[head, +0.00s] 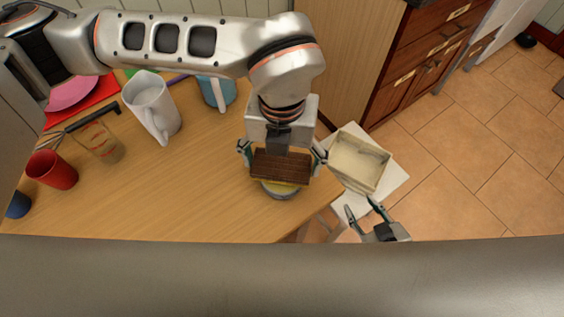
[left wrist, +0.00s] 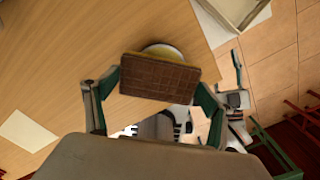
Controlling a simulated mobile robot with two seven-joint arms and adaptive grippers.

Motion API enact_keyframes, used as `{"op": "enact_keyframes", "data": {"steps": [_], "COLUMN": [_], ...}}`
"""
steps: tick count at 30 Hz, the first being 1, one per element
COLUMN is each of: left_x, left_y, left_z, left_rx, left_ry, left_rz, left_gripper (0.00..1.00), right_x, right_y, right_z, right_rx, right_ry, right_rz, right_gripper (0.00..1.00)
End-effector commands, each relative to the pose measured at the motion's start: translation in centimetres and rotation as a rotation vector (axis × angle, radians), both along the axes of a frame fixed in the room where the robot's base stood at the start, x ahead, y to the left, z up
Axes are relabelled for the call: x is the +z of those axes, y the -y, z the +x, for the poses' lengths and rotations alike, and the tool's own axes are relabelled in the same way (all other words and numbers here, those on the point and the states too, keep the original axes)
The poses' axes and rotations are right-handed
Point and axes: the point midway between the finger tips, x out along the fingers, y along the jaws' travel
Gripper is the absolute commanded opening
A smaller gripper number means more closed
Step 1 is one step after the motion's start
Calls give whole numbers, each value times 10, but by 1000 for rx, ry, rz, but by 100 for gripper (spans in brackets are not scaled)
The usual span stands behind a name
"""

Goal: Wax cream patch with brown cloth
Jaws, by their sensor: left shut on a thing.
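My left gripper (head: 282,158) is shut on the brown cloth (head: 280,167), a flat, ribbed, dark brown pad held between its fingers. The pad also shows in the left wrist view (left wrist: 170,77). A round tin (head: 281,193) with yellow showing lies directly under the pad, mostly covered by it. I cannot tell whether pad and tin touch. The cream patch (left wrist: 26,131) lies flat on the table at the left of the left wrist view. I do not see it in the head view. My right gripper (head: 361,207) is open and empty, beyond the table's right edge.
A cream open box (head: 341,178) stands on a white surface right of the table. The table (head: 190,200) is clear left of the tin.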

Motion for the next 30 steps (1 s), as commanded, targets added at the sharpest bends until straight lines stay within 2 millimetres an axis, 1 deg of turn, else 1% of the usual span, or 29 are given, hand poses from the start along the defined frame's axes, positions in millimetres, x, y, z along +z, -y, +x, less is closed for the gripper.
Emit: {"op": "enact_keyframes", "data": {"steps": [1, 18, 23, 30], "left_x": [6, 46, 52, 51], "left_y": [0, 0, 0, 0], "left_z": [1, 1, 0, 0], "left_rx": [1, 1, 1, 1], "left_ry": [4, 5, 2, 0], "left_rz": [-1, -1, -1, -1], "left_gripper": [66, 66, 66, 66], "right_x": [6, 44, 49, 48], "right_y": [0, 0, 0, 0], "right_z": [3, 17, 19, 19], "right_rx": [0, 0, 0, 0], "right_ry": [9, 54, 58, 58], "right_rz": [0, 0, 0, 0], "right_gripper": [40, 40, 40, 40]}}
